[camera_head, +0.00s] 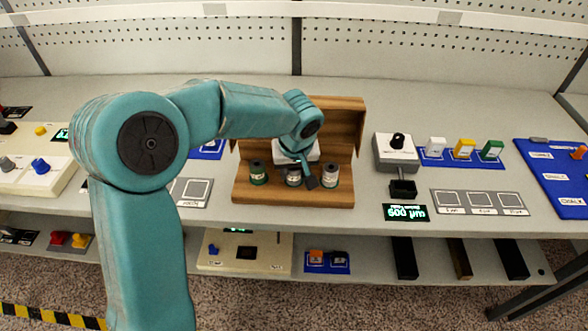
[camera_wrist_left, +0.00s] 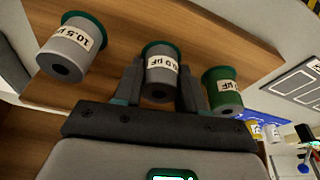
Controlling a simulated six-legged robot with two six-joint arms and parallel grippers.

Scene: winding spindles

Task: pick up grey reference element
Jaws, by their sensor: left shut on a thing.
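Three spindles stand in a row on a wooden stand (camera_head: 290,197). A grey spindle (camera_head: 293,178) is in the middle, another grey spindle (camera_head: 330,176) is at the right, and a green spindle (camera_head: 258,173) is at the left. My left gripper (camera_head: 301,174) is over the middle one. In the left wrist view, its fingers (camera_wrist_left: 160,88) are shut around the middle grey spindle (camera_wrist_left: 160,73), which has a white label and green rim.
The stand's wooden back panel (camera_head: 342,115) rises behind the spindles. Right of it are a grey device with a black knob (camera_head: 397,150), a green-lit display (camera_head: 405,212) and a flat tray with grey squares (camera_head: 480,203). A blue board (camera_head: 560,175) lies at the far right.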

